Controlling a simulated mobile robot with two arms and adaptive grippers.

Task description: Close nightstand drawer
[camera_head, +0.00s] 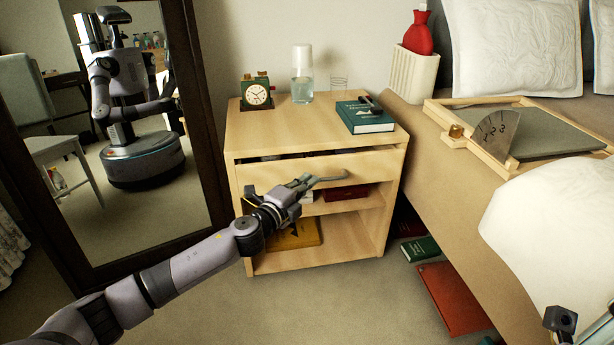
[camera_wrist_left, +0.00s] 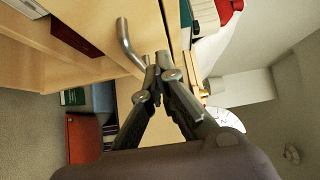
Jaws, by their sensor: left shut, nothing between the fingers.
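The light wood nightstand (camera_head: 240,205) stands against the wall. Its top drawer (camera_head: 262,175) is partly open; a dark gap with things inside shows between the nightstand top and the drawer front. A grey bar handle (camera_head: 328,180) is on the front; it also shows in the left wrist view (camera_wrist_left: 128,45). My left gripper (camera_head: 303,181) is shut and empty in front of the drawer, close to the handle. In the left wrist view its fingertips (camera_wrist_left: 158,62) are beside the handle; I cannot tell whether they touch. A part of my right arm, possibly its gripper (camera_head: 561,320), shows at the lower right.
On the nightstand are a clock (camera_head: 256,95), a bottle (camera_head: 302,78), a glass (camera_head: 339,86) and a green book (camera_head: 365,117). The bed (camera_head: 450,185) is close on the right. A mirror (camera_head: 140,205) leans at left. Books (camera_head: 452,298) lie on the floor.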

